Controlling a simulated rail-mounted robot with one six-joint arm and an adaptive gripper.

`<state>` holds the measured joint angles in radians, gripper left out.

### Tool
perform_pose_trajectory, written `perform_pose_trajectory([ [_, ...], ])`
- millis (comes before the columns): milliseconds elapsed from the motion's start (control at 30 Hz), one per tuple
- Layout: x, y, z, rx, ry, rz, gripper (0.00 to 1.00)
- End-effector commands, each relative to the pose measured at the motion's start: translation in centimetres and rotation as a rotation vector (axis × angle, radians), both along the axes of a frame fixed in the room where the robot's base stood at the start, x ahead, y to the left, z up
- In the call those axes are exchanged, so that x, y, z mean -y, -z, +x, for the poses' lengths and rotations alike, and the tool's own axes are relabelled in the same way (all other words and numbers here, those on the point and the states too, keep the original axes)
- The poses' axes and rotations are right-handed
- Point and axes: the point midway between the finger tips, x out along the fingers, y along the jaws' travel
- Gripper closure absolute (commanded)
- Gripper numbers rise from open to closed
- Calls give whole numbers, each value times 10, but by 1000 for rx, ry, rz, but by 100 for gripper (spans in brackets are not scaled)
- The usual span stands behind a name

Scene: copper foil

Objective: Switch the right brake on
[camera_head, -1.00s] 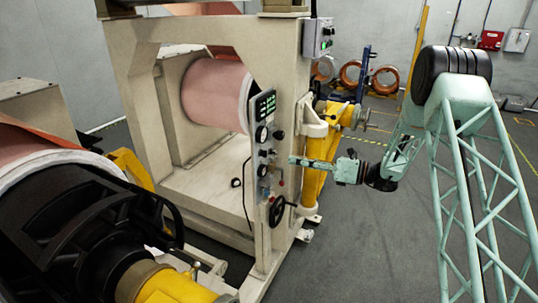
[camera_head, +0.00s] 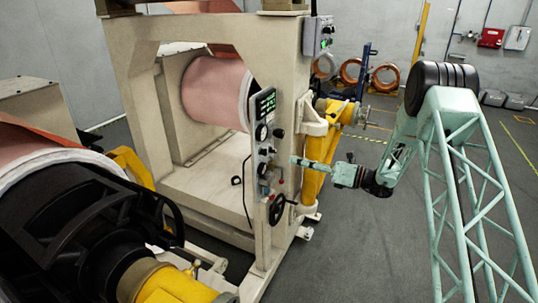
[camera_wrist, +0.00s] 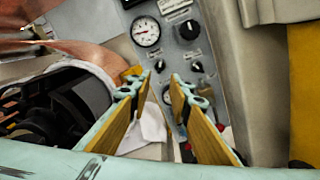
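The control panel (camera_head: 265,165) on the machine frame carries gauges, dark knobs, a red-tipped control (camera_head: 281,181) and a black handwheel (camera_head: 276,210). In the wrist view, the panel (camera_wrist: 172,50) shows a white gauge (camera_wrist: 146,31), a large dark knob (camera_wrist: 189,29) and two smaller dark knobs, left (camera_wrist: 160,66) and right (camera_wrist: 196,66). The labels are too small to read, so I cannot tell which control is the right brake. My gripper (camera_wrist: 164,82) is open and empty, its fingers pointing at the panel. In the head view, my gripper (camera_head: 293,160) is just right of the panel.
A yellow arm (camera_head: 316,165) of the machine stands close behind my gripper. A copper roll (camera_head: 215,90) sits inside the frame, and another roll end (camera_head: 50,165) is at left. A small switch box (camera_head: 319,37) is above the panel. Open floor (camera_head: 390,240) lies right.

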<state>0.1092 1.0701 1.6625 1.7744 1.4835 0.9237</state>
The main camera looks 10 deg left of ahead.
Motion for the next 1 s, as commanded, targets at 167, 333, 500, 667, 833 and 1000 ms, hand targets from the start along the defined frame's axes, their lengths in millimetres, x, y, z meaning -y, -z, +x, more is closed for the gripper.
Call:
perform_pose_trajectory([
  [167, -14, 0, 4, 0, -2, -1, 81],
  [333, -33, 0, 11, 1, -1, -1, 81],
  [500, -55, 0, 18, 0, -2, 0, 81],
  [667, -75, 0, 24, 1, -3, -1, 81],
  [833, -95, 0, 32, 1, -2, 0, 81],
  [1000, -111, 0, 38, 0, -1, 0, 81],
])
